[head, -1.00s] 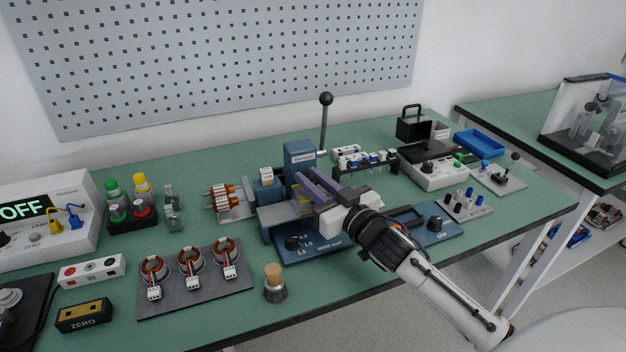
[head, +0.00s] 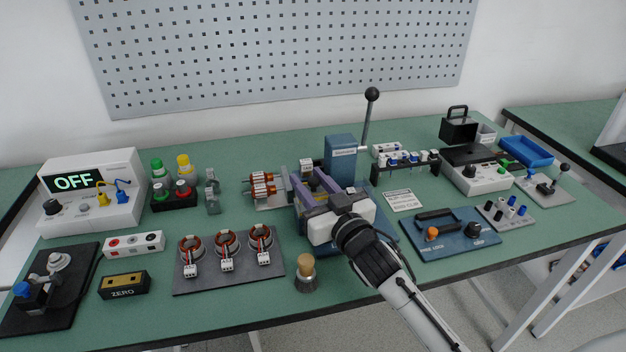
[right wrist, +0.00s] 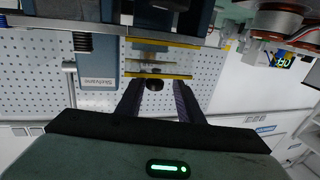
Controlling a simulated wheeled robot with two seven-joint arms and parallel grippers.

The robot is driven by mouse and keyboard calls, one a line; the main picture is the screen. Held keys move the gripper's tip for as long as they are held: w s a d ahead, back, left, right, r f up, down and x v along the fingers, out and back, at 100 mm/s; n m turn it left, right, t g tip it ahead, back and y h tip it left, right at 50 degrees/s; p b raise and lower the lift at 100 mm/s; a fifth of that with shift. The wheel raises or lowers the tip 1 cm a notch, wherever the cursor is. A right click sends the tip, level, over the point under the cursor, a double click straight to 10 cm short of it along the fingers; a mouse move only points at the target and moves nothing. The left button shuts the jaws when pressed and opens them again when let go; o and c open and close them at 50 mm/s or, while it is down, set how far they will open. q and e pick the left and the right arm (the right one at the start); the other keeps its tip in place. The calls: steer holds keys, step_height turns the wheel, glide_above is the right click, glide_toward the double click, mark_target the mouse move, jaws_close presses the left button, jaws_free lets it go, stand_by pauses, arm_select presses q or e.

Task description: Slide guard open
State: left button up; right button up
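The blue press (head: 341,155) stands mid-bench with a tall black-knobbed lever (head: 372,93); its lower front is largely hidden by my right gripper. In the right wrist view, a clear guard panel with yellow edges (right wrist: 160,76) spans the space just past my fingertips. A small dark round knob (right wrist: 154,85) shows between the fingertips. My right gripper (head: 308,175) is at the front left of the press, its fingers apart; in the right wrist view (right wrist: 157,86) they straddle the knob, with no clear contact. My left gripper is not in view.
Close left of the press are copper-wound parts (head: 262,186). A plate with three coils (head: 228,276) and a wooden-topped knob (head: 306,272) lie in front. A blue panel with a black handle (head: 450,232) is to the right. The meter (head: 92,185) reads OFF.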

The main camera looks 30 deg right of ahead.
steer(key=shift+d, duration=0.15)
steer(key=s, duration=1)
steer(key=shift+s+b, duration=0.15)
steer(key=shift+b, duration=0.2)
